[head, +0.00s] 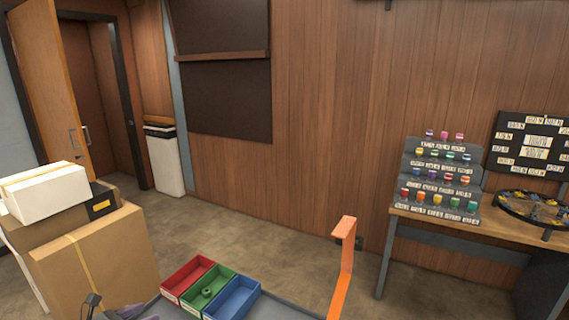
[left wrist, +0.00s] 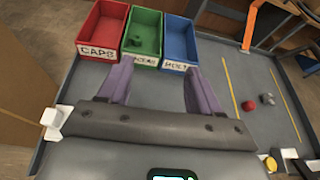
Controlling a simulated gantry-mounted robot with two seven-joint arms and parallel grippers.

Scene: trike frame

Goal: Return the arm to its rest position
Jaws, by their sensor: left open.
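My left gripper (head: 130,312) shows only in part at the bottom edge of the head view, over the near end of the grey table. In the left wrist view its two purple fingers (left wrist: 158,75) are spread wide apart with nothing between them. They point toward the row of bins, and their tips appear just in front of the bins. My right gripper is in neither view.
Red (head: 188,277), green (head: 222,290) and blue (head: 240,302) bins stand side by side; a dark green part lies in the green one. An orange post (head: 343,275) rises nearby. A red ball (left wrist: 249,105) lies on the table. Cardboard boxes (head: 95,260) stand left.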

